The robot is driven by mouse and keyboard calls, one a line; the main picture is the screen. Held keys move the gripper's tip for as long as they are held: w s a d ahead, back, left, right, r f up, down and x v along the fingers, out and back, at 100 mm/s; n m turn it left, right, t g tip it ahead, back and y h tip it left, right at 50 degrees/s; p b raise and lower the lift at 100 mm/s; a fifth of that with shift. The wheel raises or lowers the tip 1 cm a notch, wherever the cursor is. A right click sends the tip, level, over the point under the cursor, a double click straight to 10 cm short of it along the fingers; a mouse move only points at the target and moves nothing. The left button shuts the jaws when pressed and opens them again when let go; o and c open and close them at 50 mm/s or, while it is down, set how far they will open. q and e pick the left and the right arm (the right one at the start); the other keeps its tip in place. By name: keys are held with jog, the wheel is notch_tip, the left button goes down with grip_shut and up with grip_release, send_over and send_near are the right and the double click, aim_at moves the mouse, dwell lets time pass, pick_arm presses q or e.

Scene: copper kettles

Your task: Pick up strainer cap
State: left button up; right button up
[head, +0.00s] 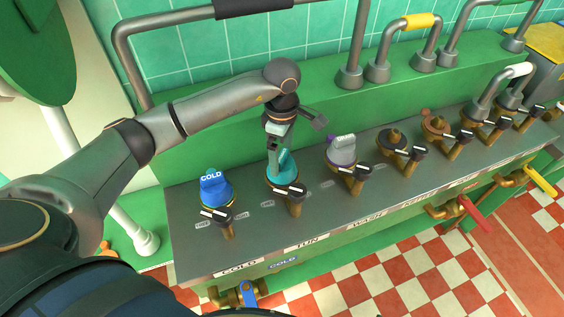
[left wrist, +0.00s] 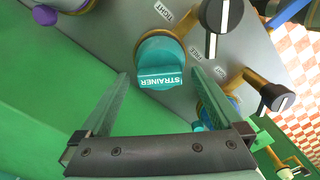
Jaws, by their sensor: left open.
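The strainer cap (left wrist: 160,65) is a teal knob with a flat raised grip marked STRAINER in the left wrist view. In the head view the teal cap (head: 285,166) sits upright on the grey panel, second from the left. My left gripper (head: 279,146) is right over it, pointing down and partly covering it. In the left wrist view the gripper's (left wrist: 160,74) two fingers are open, with the cap's grip between their tips. Gaps show on both sides; contact cannot be told. My right gripper is not in view.
A blue COLD cap (head: 214,186) stands to the left and a grey cap (head: 341,150) to the right. A black-and-white dial (head: 290,190) sits close in front of the teal cap. Metal pipes (head: 349,74) rise behind. More dials and brass fittings line the panel (head: 190,238).

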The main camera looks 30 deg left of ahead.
pick_arm(q)
jog(key=shift+f, duration=0.9)
jog(key=shift+c, duration=0.2)
jog(key=shift+r, duration=0.1)
jog(key=c, duration=1.2)
jog(key=shift+r, duration=0.5)
notch_tip(320, 180, up, 2)
jog(key=shift+w+d+r+b, duration=0.1)
jog(key=shift+r+b, duration=0.05)
jog(key=shift+b, duration=0.45)
jog(key=d+r, duration=0.3)
jog(key=d, duration=0.1)
jog(key=w+d+r+b, duration=0.1)
jog(key=d+r, duration=0.2)
jog(key=d, duration=0.2)
jog(key=d+r+b, duration=0.1)
jog(key=d+r, duration=0.2)
jog(key=d, duration=0.1)
jog(key=shift+w+d+r, duration=0.2)
jog(key=shift+d+r, duration=0.15)
